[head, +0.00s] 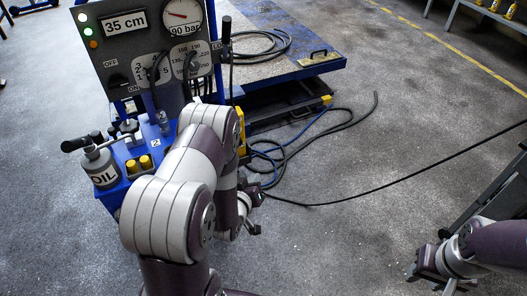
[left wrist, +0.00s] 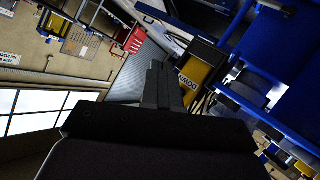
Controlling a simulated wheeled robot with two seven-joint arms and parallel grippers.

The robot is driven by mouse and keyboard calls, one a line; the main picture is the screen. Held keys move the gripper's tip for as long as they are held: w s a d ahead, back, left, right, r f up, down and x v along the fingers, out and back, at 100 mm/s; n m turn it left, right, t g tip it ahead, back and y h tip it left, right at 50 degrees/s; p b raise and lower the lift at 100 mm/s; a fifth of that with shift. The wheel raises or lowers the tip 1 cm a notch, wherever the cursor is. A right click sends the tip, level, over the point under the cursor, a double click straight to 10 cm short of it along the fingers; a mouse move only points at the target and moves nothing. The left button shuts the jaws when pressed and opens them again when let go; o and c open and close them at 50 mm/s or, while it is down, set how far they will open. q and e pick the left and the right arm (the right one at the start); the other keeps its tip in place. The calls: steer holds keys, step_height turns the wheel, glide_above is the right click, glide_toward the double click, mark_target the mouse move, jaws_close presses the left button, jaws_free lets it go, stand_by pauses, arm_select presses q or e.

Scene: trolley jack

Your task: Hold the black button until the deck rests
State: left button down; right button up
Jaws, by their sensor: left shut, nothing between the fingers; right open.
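My left gripper (head: 252,212) is low beside the blue pump cart, partly behind my own arm. In the left wrist view its fingers (left wrist: 163,84) are shut with nothing between them. A yellow box marked DOWN (left wrist: 190,80) is just beyond the fingertips in that view; the black button cannot be made out, and contact cannot be judged. The blue-edged deck (head: 290,68) shows at the top middle of the head view, above the floor. The panel display (head: 125,23) reads 35 cm. My right gripper (head: 428,276) is open and empty at lower right.
The gauge (head: 182,14) reads 90 bar. An oil can (head: 101,166) stands on the blue cart (head: 145,150). Black and blue hoses (head: 285,150) lie on the floor by the deck. A dark ramp-like edge (head: 495,195) is at right. The floor in the middle is otherwise open.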

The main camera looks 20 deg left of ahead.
arm_select(q)
steer(key=shift+w+a+r+n+t, duration=0.15)
steer(key=shift+w+r+t, duration=0.1)
steer(key=shift+r, duration=0.25)
steer(key=shift+w+r+n+t, duration=0.15)
steer(key=shift+r+t, duration=0.1)
steer(key=shift+r, duration=0.2)
steer(key=w+a+b, duration=0.1)
steer(key=w+a, duration=0.4)
steer(key=a, duration=0.1)
steer(key=shift+w+a, duration=0.35)
steer(key=shift+a, duration=0.05)
steer(key=shift+w+a, duration=0.1)
stand_by(1.4)
steer(key=shift+w+a+b, duration=0.2)
steer(key=shift+b, duration=0.1)
